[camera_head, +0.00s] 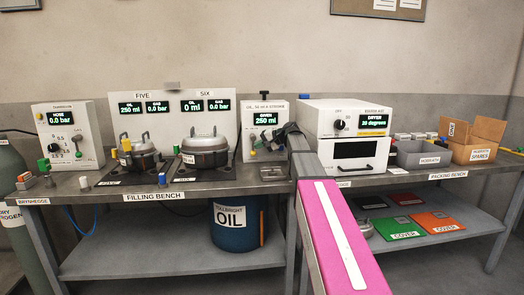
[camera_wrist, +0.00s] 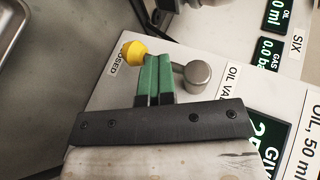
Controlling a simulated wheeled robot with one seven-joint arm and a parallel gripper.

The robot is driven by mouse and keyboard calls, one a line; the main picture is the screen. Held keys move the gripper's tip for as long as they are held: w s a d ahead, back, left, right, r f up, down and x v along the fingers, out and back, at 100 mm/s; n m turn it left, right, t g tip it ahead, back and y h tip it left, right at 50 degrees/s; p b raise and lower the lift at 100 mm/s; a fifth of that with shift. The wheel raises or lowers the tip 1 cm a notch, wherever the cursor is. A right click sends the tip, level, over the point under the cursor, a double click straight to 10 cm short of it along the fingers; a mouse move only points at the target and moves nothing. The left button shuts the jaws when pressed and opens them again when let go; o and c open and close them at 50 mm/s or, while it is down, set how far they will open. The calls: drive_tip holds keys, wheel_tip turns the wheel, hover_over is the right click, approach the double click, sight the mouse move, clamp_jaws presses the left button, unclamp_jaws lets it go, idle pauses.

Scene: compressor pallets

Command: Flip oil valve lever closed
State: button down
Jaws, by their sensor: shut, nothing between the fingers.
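The oil valve lever has a yellow ball knob (camera_wrist: 133,52) and a round grey metal pivot (camera_wrist: 197,74) on a white panel in the wrist view. The knob is beside the label ending in "OSED", partly covered. My gripper (camera_wrist: 154,72) has green fingers, shut together and empty. They lie across the view between knob and pivot, hiding the middle of the lever; I cannot tell whether they touch it. In the head view, the white oil dispenser (camera_head: 277,109) reads "250 ml", and my dark gripper (camera_head: 266,144) is at its front, by the small lever.
A white dryer oven (camera_head: 317,120) stands close to the right of the dispenser. Two metal pots (camera_head: 206,158) are on the filling bench to the left. A blue oil drum (camera_head: 229,232) is below. Grey and cardboard boxes (camera_head: 473,136) are on the packing bench.

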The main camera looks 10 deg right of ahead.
drive_tip(key=s+a+r, duration=0.5)
drive_tip(key=a, duration=0.3)
drive_tip(key=shift+s+a+r+y, duration=0.2)
drive_tip(key=shift+a+y, duration=0.1)
drive_tip(key=shift+a, duration=0.05)
drive_tip(key=shift+w+d, duration=0.1)
drive_tip(key=shift+d, duration=0.05)
